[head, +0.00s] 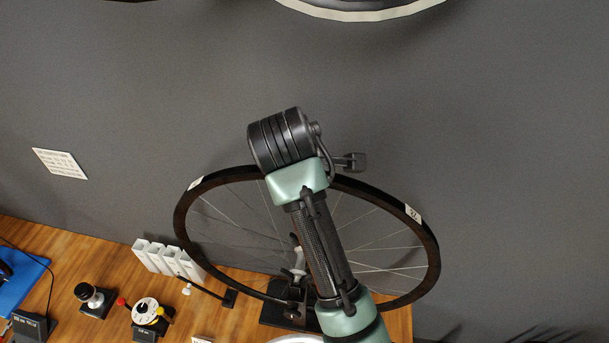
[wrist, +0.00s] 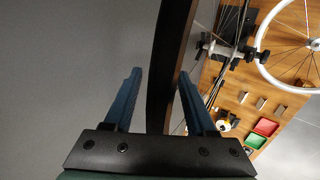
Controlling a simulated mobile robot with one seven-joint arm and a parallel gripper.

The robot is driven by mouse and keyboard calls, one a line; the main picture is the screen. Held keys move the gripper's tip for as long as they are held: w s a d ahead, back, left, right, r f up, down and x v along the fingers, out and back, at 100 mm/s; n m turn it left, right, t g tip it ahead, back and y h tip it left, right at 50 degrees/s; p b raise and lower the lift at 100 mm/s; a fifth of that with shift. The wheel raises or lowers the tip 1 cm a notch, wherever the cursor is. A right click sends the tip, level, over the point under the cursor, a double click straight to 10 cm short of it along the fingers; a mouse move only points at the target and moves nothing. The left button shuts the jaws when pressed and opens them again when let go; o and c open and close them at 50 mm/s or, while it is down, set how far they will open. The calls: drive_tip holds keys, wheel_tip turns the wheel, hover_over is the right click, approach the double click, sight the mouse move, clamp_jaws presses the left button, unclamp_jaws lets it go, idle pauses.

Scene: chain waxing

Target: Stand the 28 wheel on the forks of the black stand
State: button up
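The black-rimmed wheel (head: 420,270) stands upright before the grey wall, its rim labels showing; the one at right seems to read 28. The black stand's base (head: 270,314) is on the wooden bench below it. My arm covers much of the hub and stand, so I cannot tell how the hub sits on the forks. In the wrist view my gripper (wrist: 160,88) has its two blue fingers apart, with the black rim (wrist: 168,50) between them. A gap shows at the left finger; the right finger is close to the rim, contact unclear. The hub (wrist: 230,52) shows beyond.
White holders (head: 165,258), a thin black arm fixture (head: 210,288), a black-knobbed device (head: 92,297) and a white dial (head: 146,311) stand on the bench at left. A blue mat (head: 18,285) lies far left. A pale-rimmed wheel (head: 375,14) is at the top.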

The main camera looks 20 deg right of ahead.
drive_tip(key=p+v, duration=0.7)
drive_tip(key=v, duration=0.6)
drive_tip(key=shift+f, duration=0.1)
idle(0.7)
